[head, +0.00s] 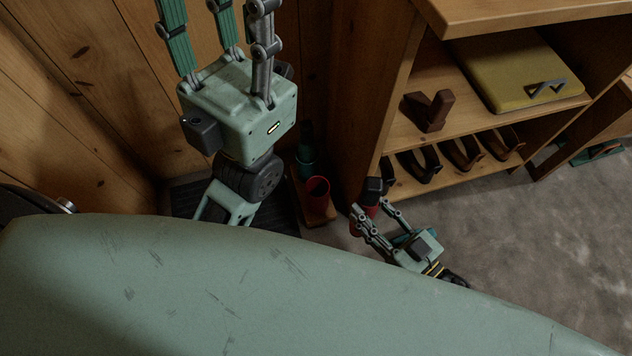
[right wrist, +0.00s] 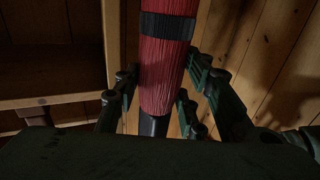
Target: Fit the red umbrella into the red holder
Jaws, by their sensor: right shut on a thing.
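The red umbrella (head: 371,199) has a dark end on top in the head view. My right gripper (head: 373,212) is shut around it, right of the stand. In the right wrist view the umbrella (right wrist: 168,65) runs up between the fingers, with a black band and a dark lower part. The red holder (head: 317,189) is an open cup on a wooden base, left of the umbrella and apart from it. My left gripper (head: 218,14) is raised at upper left, its fingers spread; their tips run out of frame.
A teal holder (head: 305,165) with something dark in it stands behind the red one. A dark mat (head: 187,198) lies left of the stand. A wooden shelf (head: 490,118) with shoes and a yellow case (head: 515,75) stands at right.

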